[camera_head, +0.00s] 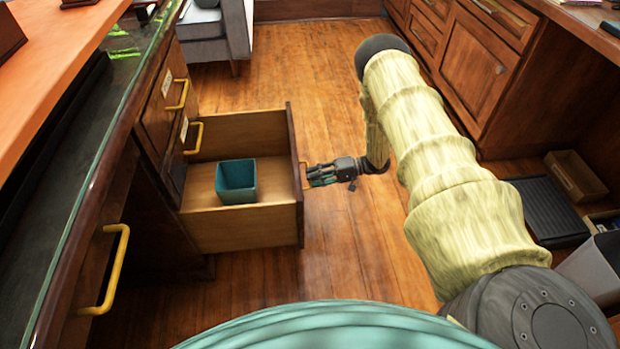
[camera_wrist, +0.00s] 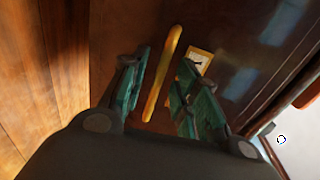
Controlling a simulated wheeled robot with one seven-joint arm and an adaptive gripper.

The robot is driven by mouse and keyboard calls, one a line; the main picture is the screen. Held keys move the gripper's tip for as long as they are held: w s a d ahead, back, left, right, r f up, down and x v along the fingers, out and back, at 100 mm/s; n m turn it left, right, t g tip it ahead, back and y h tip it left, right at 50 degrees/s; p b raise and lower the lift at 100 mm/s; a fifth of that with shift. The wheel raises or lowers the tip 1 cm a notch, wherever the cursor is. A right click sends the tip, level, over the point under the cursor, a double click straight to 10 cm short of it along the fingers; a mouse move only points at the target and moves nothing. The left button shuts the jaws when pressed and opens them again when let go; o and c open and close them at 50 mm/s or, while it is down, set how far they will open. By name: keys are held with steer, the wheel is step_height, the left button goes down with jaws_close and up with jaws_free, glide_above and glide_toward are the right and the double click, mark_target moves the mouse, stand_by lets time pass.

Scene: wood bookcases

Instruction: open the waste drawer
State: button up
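The open drawer (camera_head: 240,228) sticks far out of the left cabinet, with a teal square bin (camera_head: 237,181) standing inside it. My gripper (camera_head: 312,176) is at the outer face of the drawer front, by its yellow handle (camera_head: 303,175). In the wrist view the handle (camera_wrist: 163,75) runs between the two teal-padded fingers of my gripper (camera_wrist: 163,95). The fingers stand apart, with a gap showing between the handle and the right finger; contact with the left finger cannot be told. A small label (camera_wrist: 199,58) is on the dark drawer front (camera_wrist: 232,50).
Two shut drawers with yellow handles (camera_head: 180,94) are in the cabinet behind the open one. Another yellow handle (camera_head: 117,270) is nearer on the left. Wooden cabinets (camera_head: 470,70) line the right side. The wood floor (camera_head: 310,70) between is mostly clear.

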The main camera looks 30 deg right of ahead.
steer(key=v, duration=1)
stand_by(0.3)
